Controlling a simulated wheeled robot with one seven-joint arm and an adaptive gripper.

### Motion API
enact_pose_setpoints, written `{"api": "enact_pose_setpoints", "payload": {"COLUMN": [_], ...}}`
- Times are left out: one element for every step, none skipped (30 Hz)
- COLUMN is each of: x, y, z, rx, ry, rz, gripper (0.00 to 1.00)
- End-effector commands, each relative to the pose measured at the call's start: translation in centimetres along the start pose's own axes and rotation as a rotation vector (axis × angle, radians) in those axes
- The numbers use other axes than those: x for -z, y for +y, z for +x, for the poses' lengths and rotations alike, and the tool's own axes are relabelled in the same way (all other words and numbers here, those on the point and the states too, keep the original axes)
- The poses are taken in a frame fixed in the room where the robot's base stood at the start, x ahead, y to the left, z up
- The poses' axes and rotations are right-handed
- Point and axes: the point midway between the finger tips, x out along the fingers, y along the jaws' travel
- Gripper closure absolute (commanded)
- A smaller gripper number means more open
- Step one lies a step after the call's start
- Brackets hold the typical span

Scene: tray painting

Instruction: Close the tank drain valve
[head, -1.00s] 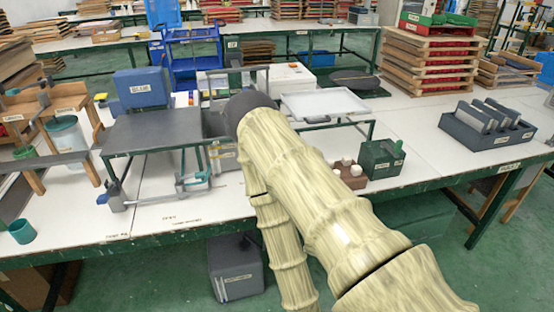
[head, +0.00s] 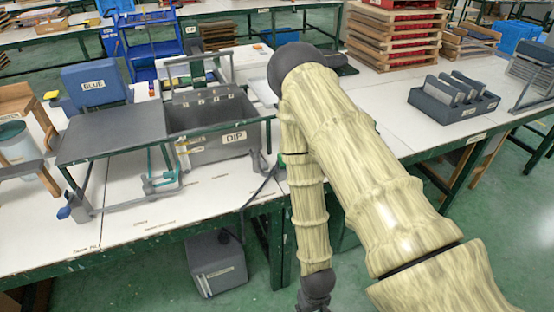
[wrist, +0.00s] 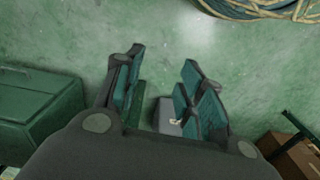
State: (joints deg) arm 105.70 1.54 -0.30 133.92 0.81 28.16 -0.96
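The grey dip tank (head: 225,146), labelled DIP, stands at the table's front edge in the head view. A small fitting (head: 258,160) sits by its lower right corner, with a dark hose or cable running down beside it. I cannot tell whether this is the drain valve or how its handle is set. My arm hangs down right of the tank; my gripper is out of the head view. In the wrist view my gripper (wrist: 162,62) points at the green floor, its teal-padded fingers apart. A small grey thing (wrist: 167,118) shows between them, too unclear to name.
A dark stand (head: 112,133) with a teal clamp (head: 163,180) is left of the tank. A grey container (head: 215,265) stands on the floor below. A green box (wrist: 40,112) and a coiled hose (wrist: 262,8) lie near my gripper in the wrist view.

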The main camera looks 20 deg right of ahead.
Motion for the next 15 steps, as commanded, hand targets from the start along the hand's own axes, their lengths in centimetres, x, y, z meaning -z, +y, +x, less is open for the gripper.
{"api": "enact_pose_setpoints", "payload": {"x": [3.5, 5.3, 7.7, 9.5, 11.3, 13.7, 15.4, 17.2, 19.5, 21.2, 22.9, 25.0, 26.5, 27.8, 29.6], "y": [0.0, 0.1, 0.1, 0.1, 0.2, 0.2, 0.2, 0.2, 0.2, 0.2, 0.2, 0.1, 0.1, 0.0, 0.0], "z": [-1.1, -1.6, -2.4, -3.1, -4.0, -5.2, -6.1, -7.2, -8.9, -10.2, -11.5, -13.5, -14.9, -16.4, -18.4], "rx": [-0.003, -0.005, -0.008, -0.009, -0.011, -0.012, -0.013, -0.014, -0.014, -0.014, -0.014, -0.014, -0.014, -0.013, -0.012], "ry": [0.015, 0.015, 0.015, 0.016, 0.016, 0.017, 0.015, 0.016, 0.016, 0.017, 0.016, 0.016, 0.017, 0.015, 0.015], "rz": [-0.005, -0.007, -0.01, -0.013, -0.015, -0.018, -0.019, -0.02, -0.021, -0.023, -0.024, -0.027, -0.029, -0.032, -0.034], "gripper": [0.61, 0.61, 0.61, 0.61, 0.61, 0.61, 0.61, 0.61, 0.61, 0.61, 0.61, 0.61, 0.61, 0.61, 0.61]}}
